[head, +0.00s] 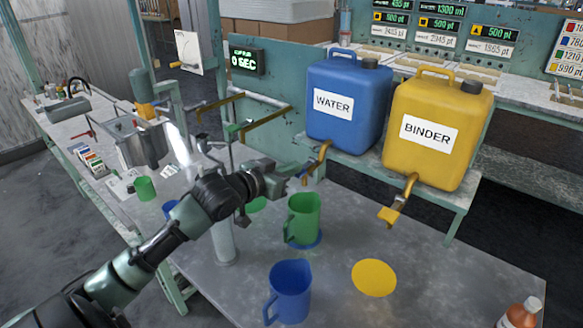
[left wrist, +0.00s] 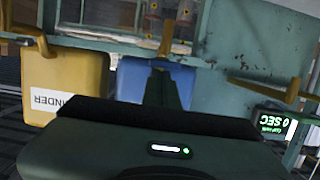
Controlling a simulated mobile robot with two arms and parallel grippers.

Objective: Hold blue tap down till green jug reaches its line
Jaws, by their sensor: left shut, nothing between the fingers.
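The blue WATER container (head: 348,98) stands on a raised shelf. Its tap (head: 318,163) has a brass-coloured spout that angles down at the front. The green jug (head: 302,218) stands upright on a blue disc on the table, below and slightly left of the tap. Its line and fill level cannot be made out. My left gripper (head: 290,172) is shut and empty, just left of the tap and above the jug. In the left wrist view, its shut fingers (left wrist: 165,88) point at the tap (left wrist: 163,56); contact cannot be told. My right gripper is not in view.
The yellow BINDER container (head: 437,130) stands right of the water, its tap (head: 397,205) over the table. A blue jug (head: 289,290) and a yellow disc (head: 374,277) are in front. An orange-capped bottle (head: 520,313) is at bottom right. A timer (head: 245,58) reads 0 SEC.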

